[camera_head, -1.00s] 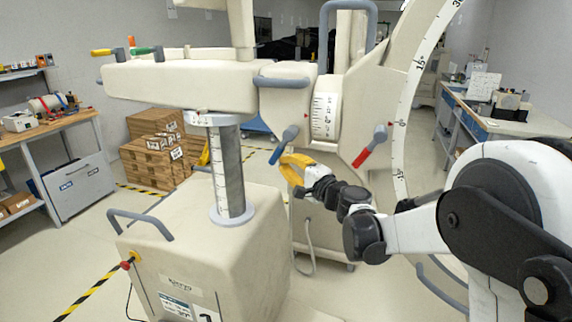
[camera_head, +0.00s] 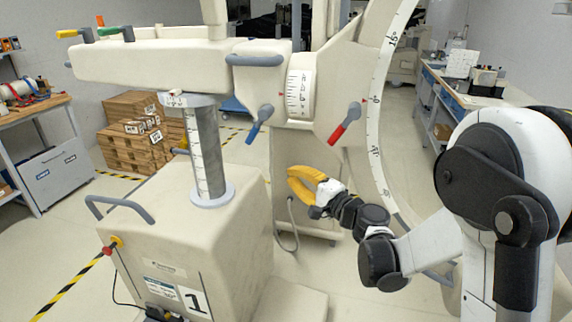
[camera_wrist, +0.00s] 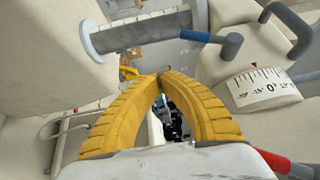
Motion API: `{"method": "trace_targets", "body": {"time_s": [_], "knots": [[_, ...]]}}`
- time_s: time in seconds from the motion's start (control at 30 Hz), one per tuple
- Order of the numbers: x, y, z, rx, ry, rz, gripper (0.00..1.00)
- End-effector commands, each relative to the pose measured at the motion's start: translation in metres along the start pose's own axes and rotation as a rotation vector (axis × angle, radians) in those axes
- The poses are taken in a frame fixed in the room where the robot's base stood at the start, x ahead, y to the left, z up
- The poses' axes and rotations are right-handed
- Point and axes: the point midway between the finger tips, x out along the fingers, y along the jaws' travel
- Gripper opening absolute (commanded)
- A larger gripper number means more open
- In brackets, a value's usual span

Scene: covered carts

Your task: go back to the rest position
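My gripper (camera_head: 291,176) has yellow ribbed fingers and is in the middle of the head view, in front of the cream machine. In the wrist view its fingertips (camera_wrist: 159,77) meet, with a narrow gap lower down between the fingers and nothing held. The blue-tipped lever (camera_head: 258,124) is above and left of the gripper, apart from it. It also shows in the wrist view (camera_wrist: 208,38) at the upper right. The red-tipped lever (camera_head: 344,124) is above and right of the gripper. My arm is bent at the right of the head view.
The cream machine has a base cabinet (camera_head: 190,245), a grey column (camera_head: 205,150), a horizontal arm (camera_head: 150,62) and a large scaled arc (camera_head: 374,105) close to my arm. Wooden boxes (camera_head: 125,150) stand behind. Workbenches (camera_head: 40,115) line the left, with another (camera_head: 440,85) at the right.

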Motion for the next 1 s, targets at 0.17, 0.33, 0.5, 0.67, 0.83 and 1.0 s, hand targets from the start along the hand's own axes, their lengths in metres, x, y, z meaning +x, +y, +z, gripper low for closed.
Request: {"method": "trace_targets", "body": {"time_s": [0.17, 0.33, 0.5, 0.67, 0.83, 1.0], "knots": [[-0.002, 0.001, 0.000, 0.000, 0.000, 0.000, 0.00], [-0.002, 0.001, 0.000, 0.000, 0.000, 0.000, 0.00], [-0.009, -0.006, 0.012, -0.064, -0.015, 0.055, 0.00], [-0.041, -0.016, 0.042, -0.252, -0.062, 0.224, 0.00], [-0.101, -0.012, 0.073, -0.490, -0.120, 0.457, 0.00], [-0.180, 0.004, 0.092, -0.718, -0.170, 0.700, 0.00]]}}
